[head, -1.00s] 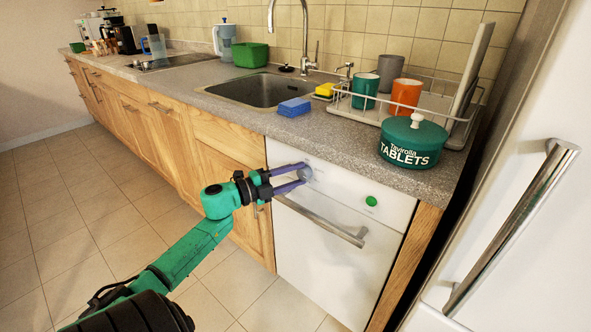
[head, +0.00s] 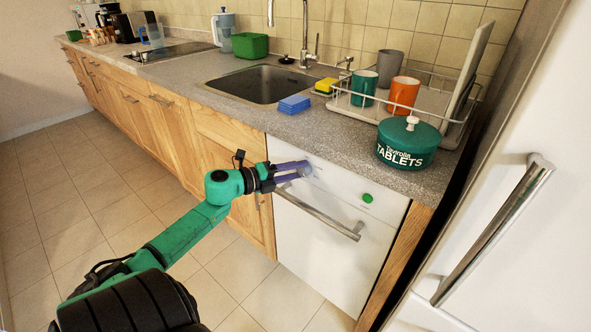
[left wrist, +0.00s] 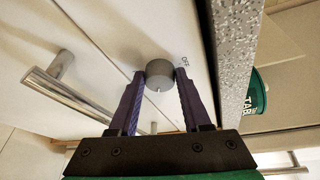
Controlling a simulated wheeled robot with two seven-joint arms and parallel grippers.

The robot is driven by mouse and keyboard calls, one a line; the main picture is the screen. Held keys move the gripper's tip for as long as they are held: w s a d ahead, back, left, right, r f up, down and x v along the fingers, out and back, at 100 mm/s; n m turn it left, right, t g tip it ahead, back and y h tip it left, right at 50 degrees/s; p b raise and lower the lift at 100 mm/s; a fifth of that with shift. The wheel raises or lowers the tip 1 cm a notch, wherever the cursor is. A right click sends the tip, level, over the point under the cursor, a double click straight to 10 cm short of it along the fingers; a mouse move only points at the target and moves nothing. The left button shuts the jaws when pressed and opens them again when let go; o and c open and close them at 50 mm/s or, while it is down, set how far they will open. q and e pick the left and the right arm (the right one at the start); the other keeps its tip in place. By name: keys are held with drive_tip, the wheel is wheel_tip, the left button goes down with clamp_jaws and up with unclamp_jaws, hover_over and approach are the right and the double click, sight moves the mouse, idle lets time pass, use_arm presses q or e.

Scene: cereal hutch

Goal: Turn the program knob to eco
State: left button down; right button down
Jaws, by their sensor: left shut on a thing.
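The program knob (left wrist: 159,74) is a round grey knob on the white dishwasher's front panel. In the left wrist view it sits between the two purple fingers of my left gripper (left wrist: 160,85), which is shut on it. A white mark on the knob points toward the gripper's palm. An "OFF" label shows on the panel beside the knob; no eco label can be read. In the head view my left gripper (head: 292,172) reaches the panel, and its fingers mostly hide the knob. The dishwasher (head: 320,245) is closed. My right gripper is not in view.
A green button (head: 367,198) is right of the knob, and a metal door handle (head: 318,215) runs below. The grey counter (head: 330,135) overhangs the panel. It holds a green tablets tin (head: 407,143) and a dish rack. A fridge handle (head: 495,230) stands at right.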

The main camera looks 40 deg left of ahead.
use_arm(q)
drive_tip(key=shift+c, duration=1.8)
unclamp_jaws()
drive_tip(key=p+v, duration=0.1)
drive_tip(key=v, duration=1.3)
drive_tip(key=shift+s, duration=0.25)
drive_tip(key=shift+a, duration=0.1)
